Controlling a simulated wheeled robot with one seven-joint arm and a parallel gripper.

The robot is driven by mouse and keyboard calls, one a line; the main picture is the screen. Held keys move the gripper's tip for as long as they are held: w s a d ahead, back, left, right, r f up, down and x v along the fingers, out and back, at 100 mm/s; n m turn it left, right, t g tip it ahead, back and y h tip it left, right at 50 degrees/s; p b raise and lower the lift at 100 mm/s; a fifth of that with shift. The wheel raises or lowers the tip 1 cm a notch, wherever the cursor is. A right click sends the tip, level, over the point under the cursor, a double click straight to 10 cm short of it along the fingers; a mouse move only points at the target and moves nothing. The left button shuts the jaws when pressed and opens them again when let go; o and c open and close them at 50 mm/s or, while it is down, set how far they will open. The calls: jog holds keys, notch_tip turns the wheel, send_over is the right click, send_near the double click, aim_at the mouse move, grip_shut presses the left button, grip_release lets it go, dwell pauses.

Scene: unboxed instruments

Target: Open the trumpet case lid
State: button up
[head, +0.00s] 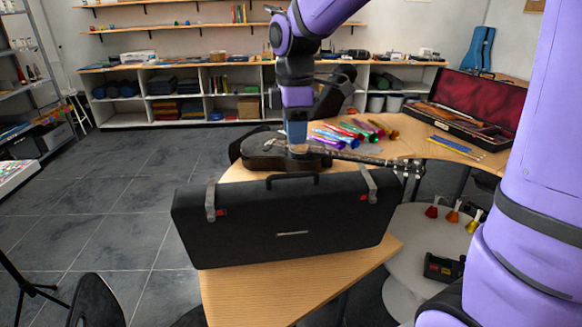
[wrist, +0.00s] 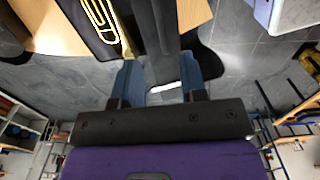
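The black trumpet case (head: 290,215) stands at the front of the wooden table in the head view. Its broad dark face is towards me, with a handle (head: 292,180) and two grey latches (head: 210,202) at its top edge. I cannot tell how its lid stands behind that face. The wrist view shows a yellow trumpet shape (wrist: 102,20) on a dark surface; I cannot tell if it lies inside or is printed. My gripper (head: 297,145) points down beyond the case's top edge. In the wrist view its blue fingers (wrist: 158,70) are apart, with nothing held between them.
A dark guitar (head: 285,152) lies behind the case, with coloured tubes (head: 345,132) beyond it. An open red-lined case (head: 478,100) is at the right. Bare wooden table (head: 290,290) shows in front, and open floor (head: 110,210) at the left.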

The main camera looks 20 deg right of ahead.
notch_tip(320, 180, down, 9)
jog(key=shift+s+f, duration=0.1)
jog(key=shift+f, duration=0.1)
dwell(0.3)
grip_shut()
